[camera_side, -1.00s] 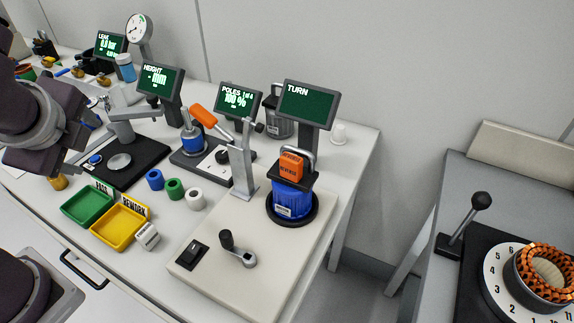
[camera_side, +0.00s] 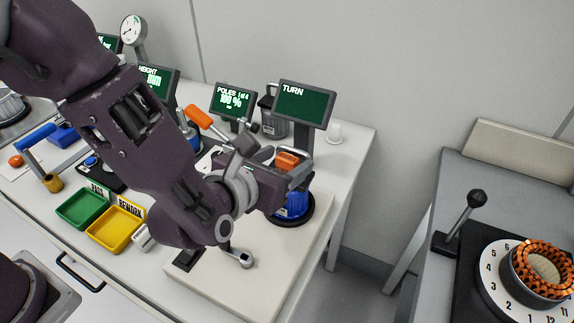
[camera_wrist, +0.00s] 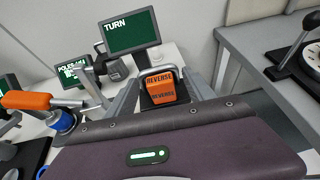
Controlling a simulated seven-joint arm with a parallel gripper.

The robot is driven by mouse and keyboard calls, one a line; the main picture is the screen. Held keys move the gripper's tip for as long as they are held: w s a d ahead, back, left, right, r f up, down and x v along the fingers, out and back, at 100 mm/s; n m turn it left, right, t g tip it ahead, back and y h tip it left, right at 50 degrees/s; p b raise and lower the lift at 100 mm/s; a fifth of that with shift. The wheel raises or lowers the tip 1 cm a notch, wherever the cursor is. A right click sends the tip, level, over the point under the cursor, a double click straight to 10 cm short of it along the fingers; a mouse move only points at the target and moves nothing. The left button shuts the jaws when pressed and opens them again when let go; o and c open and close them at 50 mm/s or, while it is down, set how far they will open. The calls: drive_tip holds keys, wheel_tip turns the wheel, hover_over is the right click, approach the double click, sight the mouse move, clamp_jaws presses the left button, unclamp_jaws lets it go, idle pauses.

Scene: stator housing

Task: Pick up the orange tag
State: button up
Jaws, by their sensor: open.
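The orange tag (camera_side: 286,160) marked REVERSE sits on top of the blue motor (camera_side: 293,208), under a metal handle loop. In the wrist view the tag (camera_wrist: 161,90) faces me, upright on a dark plate. My gripper (camera_side: 290,172) is at the tag in the side view and partly hides it and the motor. In the wrist view my gripper's two grey fingers (camera_wrist: 162,92) are spread, one on each side of the tag, with gaps between. The gripper is open and holds nothing.
The TURN screen (camera_side: 303,104) stands close behind the tag. A clamp with an orange handle (camera_wrist: 27,100) is to the left. The white base plate (camera_side: 255,285) carries a crank (camera_side: 240,257). A separate bench with a lever (camera_side: 465,215) lies right, across a gap.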

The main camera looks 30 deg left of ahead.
clamp_jaws()
drive_tip(key=shift+r, duration=0.1)
